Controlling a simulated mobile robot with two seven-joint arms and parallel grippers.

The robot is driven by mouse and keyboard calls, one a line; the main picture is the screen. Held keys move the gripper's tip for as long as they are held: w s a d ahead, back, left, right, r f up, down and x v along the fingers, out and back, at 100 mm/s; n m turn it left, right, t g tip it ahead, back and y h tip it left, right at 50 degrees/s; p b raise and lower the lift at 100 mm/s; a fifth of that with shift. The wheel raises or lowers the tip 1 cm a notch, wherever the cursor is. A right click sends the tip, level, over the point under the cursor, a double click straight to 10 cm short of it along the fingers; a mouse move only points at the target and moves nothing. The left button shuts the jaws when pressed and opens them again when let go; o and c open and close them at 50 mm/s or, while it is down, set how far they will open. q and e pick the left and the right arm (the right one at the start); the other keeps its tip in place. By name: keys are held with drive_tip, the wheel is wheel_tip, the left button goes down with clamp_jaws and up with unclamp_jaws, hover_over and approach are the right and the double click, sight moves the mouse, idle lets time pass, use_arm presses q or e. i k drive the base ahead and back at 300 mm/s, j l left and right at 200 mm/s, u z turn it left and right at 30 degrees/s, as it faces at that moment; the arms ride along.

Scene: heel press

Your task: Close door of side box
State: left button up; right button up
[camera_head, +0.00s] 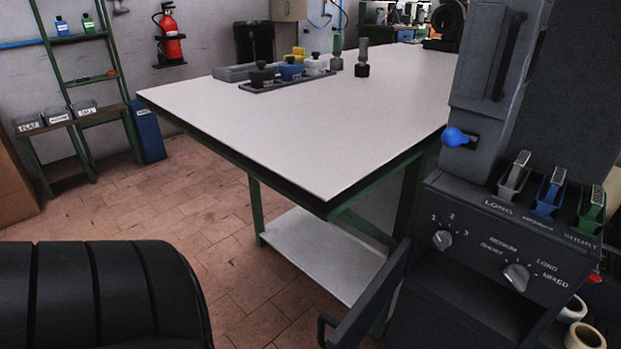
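The side box is the dark grey box (470,262) at the lower right, under the control panel. Its front is open and shows a dark hollow (455,312). Its door (372,300) stands swung open to the left, seen almost edge-on. A dark handle (324,328) sticks out at the door's lower left end. The lower part of the box and door is cut off by the bottom edge. Neither of my grippers is in view.
A white-topped table (290,135) with green legs stands behind the door. The panel has knobs (516,277) and coloured levers (549,195); a blue-knobbed lever (456,137) sits above. A black ribbed object (95,295) fills the lower left. Open floor (200,225) lies between.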

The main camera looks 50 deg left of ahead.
sight(348, 334)
drive_tip(key=j+z, duration=0.1)
drive_tip(key=j, duration=0.45)
drive_tip(key=k+j, duration=0.1)
drive_tip(key=j, duration=0.45)
drive_tip(key=j+z, duration=0.15)
drive_tip(key=j, duration=0.45)
drive_tip(key=k, duration=0.05)
